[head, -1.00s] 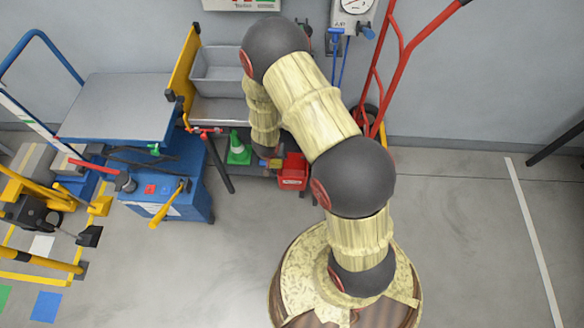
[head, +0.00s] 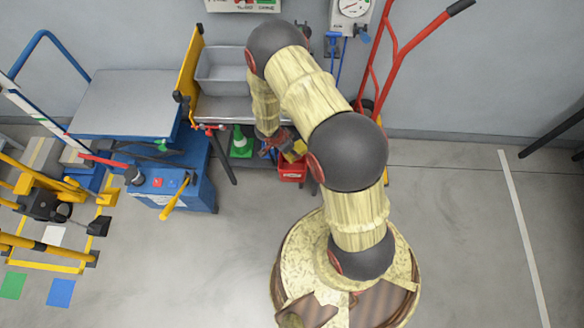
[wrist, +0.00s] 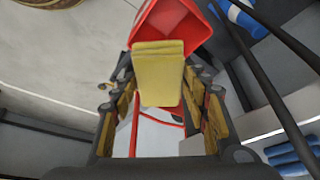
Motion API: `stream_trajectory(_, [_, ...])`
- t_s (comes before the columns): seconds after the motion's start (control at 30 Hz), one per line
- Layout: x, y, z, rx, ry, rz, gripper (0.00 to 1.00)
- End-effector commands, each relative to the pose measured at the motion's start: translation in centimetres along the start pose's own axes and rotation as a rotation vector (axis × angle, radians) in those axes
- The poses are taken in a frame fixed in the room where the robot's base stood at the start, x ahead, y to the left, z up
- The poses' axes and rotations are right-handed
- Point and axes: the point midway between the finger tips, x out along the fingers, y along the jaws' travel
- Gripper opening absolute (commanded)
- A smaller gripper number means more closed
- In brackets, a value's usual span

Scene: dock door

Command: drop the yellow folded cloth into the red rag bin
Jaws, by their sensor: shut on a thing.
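My gripper (wrist: 158,82) is shut on the yellow folded cloth (wrist: 158,72), which is pinched between its two fingers in the wrist view. In the head view the cloth (head: 297,150) shows as a small yellow patch at my gripper (head: 284,146), at the upper edge of the red rag bin (head: 292,172). In the wrist view the open red bin (wrist: 172,20) lies just beyond the cloth, and the cloth overlaps its near edge. I cannot tell the exact height of the cloth over the bin. My arm hides part of the area around it.
A blue lift table (head: 125,105) stands further left. A red hand truck (head: 392,70) leans at the wall. The floor to the right is mostly clear.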

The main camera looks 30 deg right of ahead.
Motion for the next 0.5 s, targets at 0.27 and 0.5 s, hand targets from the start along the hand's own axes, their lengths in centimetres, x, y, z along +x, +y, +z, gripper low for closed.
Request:
stream_trajectory(0.27, [3.0,-0.1,1.2,0.0,0.001,-0.002,0.18])
stream_trajectory(0.5, [4.1,-0.1,1.7,-0.002,0.001,-0.002,0.18])
